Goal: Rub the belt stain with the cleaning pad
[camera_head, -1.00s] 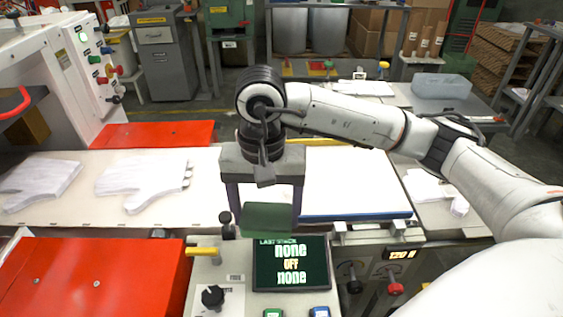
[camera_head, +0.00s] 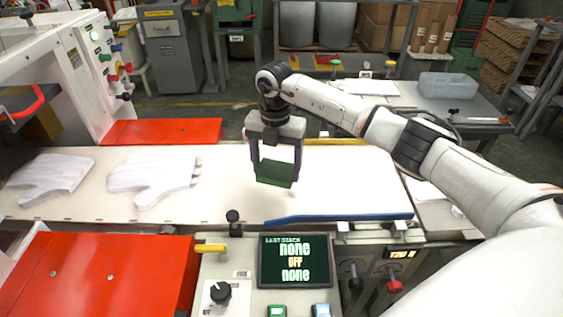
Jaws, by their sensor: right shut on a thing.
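My right gripper (camera_head: 276,167) is shut on a green cleaning pad (camera_head: 274,174). It holds the pad over the pale belt (camera_head: 225,192), behind the control panel. I cannot tell whether the pad touches the belt. A faint darker patch shows on the belt just right of and below the pad; I cannot tell whether it is the stain or a shadow. My left gripper is not in view.
Two stacks of white gloves (camera_head: 150,178) (camera_head: 50,178) lie on the belt at left. A blue-edged bar (camera_head: 345,216) runs along the belt's front right. A screen (camera_head: 295,261) reading "none OFF none" stands in front. Red covers (camera_head: 95,272) are at left.

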